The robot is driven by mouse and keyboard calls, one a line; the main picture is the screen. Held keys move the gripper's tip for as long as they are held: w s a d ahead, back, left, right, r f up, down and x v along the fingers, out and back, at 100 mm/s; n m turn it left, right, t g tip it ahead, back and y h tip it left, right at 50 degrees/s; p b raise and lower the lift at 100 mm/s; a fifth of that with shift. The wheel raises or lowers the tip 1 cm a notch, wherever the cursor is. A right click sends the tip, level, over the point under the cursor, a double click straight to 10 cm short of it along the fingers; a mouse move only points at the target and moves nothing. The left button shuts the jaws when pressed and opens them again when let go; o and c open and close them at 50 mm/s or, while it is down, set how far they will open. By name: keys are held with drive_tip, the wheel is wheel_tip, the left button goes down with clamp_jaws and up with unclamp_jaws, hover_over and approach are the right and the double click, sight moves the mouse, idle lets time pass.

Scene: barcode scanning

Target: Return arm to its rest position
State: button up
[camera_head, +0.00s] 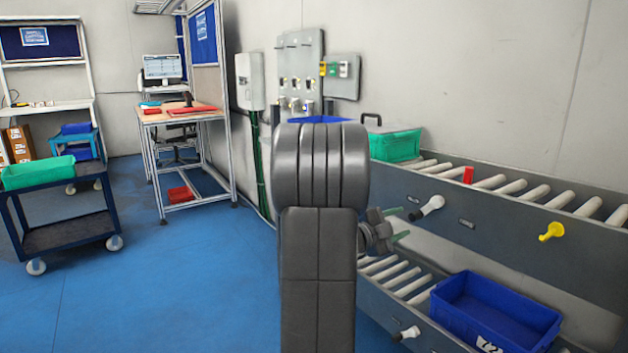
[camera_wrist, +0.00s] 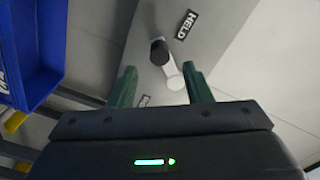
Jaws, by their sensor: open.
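My arm stands in the middle of the head view and hides part of what lies behind it. My gripper (camera_head: 397,224) sticks out to the right of the arm, beside the upper conveyor. Its green fingers are apart with nothing between them. The wrist view shows my gripper (camera_wrist: 159,72) open, facing a grey panel. A white handle with a black knob (camera_wrist: 160,52) on that panel appears beyond the fingertips. The head view shows a white handle (camera_head: 429,207) on the upper conveyor's side, just right of the fingers and seemingly apart from them.
The upper roller conveyor (camera_head: 480,208) carries a teal case (camera_head: 397,145) and a small red block (camera_head: 468,175). A yellow handle (camera_head: 551,231) juts from its side. A blue bin (camera_head: 495,312) sits on the lower conveyor. A cart (camera_head: 65,236) stands left. The blue floor between is clear.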

sight(413, 218)
drive_tip(key=x, duration=0.7)
drive_tip(key=shift+d+n, duration=0.15)
drive_tip(key=shift+n, duration=0.15)
drive_tip(key=shift+s+d+f+n+p, duration=0.15)
drive_tip(key=shift+s+f+n+p, duration=0.25)
drive_tip(key=shift+n, duration=0.5)
